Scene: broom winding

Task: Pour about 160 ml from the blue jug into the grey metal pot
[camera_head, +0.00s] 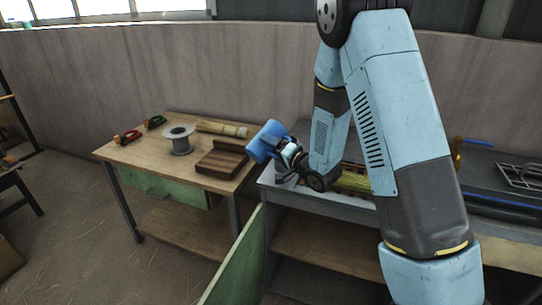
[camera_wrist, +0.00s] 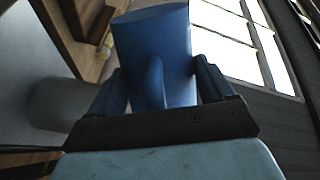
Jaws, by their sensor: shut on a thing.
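The blue jug (camera_head: 266,140) is held in the air, strongly tilted, near the left end of the grey workbench in the head view. It fills the upper middle of the wrist view (camera_wrist: 152,42), with its handle (camera_wrist: 155,85) towards the camera. My gripper (camera_head: 291,155) is shut on the jug; in the wrist view its dark fingers (camera_wrist: 160,70) stand either side of the handle. A grey rounded form (camera_wrist: 62,103), probably the grey metal pot, is left of the fingers in the wrist view. In the head view my arm hides much of this area. The jug's contents and any stream cannot be seen.
The left wooden table (camera_head: 150,152) bears a grey spool (camera_head: 179,140), a dark wooden block (camera_head: 221,160), a pale roll (camera_head: 222,129) and red-handled and green-handled tools. On the workbench are a yellow-green bundle (camera_head: 353,182) and a black rack (camera_head: 520,175).

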